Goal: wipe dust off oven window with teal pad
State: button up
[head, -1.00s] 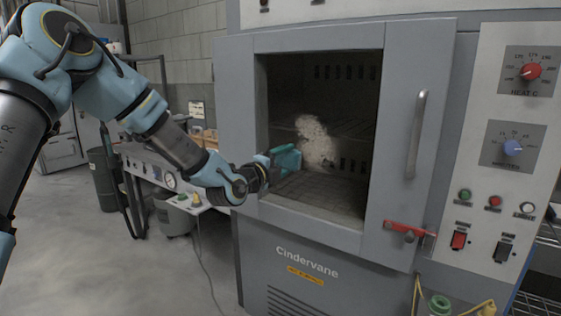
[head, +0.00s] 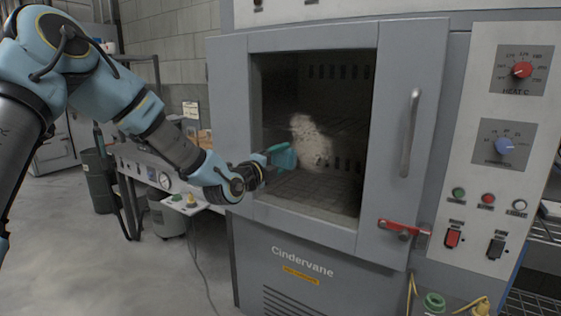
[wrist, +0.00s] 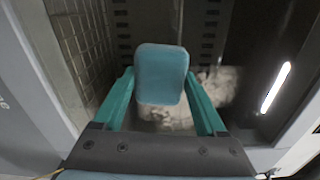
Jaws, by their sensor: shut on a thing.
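The oven window (head: 305,190) is a dark pane in a grey door, with racks and slots showing behind it. A pale patch of dust (head: 310,142) lies near the middle of the pane; it also shows in the wrist view (wrist: 215,85). My gripper (head: 264,163) is shut on the teal pad (wrist: 161,72), which shows between the two teal fingers. In the head view the pad (head: 283,157) is in front of the pane, just left of the dust. I cannot tell whether the pad touches the glass.
A vertical door handle (head: 410,132) stands right of the window, with a red latch (head: 403,227) below it. A control panel (head: 513,130) with knobs and buttons is further right. A bench (head: 150,170) stands at the left. The floor at lower left is clear.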

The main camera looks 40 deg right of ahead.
aim_at(315, 150)
jog(key=shift+b+x, duration=0.65)
jog(key=shift+x, duration=0.55)
jog(key=shift+s+d+f+b, duration=0.1)
jog(key=shift+s+d+b, duration=0.1)
jog(key=shift+s+b, duration=0.55)
jog(key=shift+s+d+b, duration=0.25)
jog(key=shift+s+b, duration=0.3)
jog(key=shift+s, duration=0.3)
jog(key=shift+s+d+f+b, duration=0.1)
jog(key=shift+s+d+b, duration=0.1)
jog(key=shift+s+b, duration=0.55)
jog(key=shift+s+d+r+b, duration=0.15)
jog(key=shift+s+b, duration=0.15)
jog(key=shift+s, duration=0.25)
jog(key=shift+s+d+r+b, duration=0.15)
jog(key=shift+s+b, duration=0.1)
jog(key=shift+s, duration=0.25)
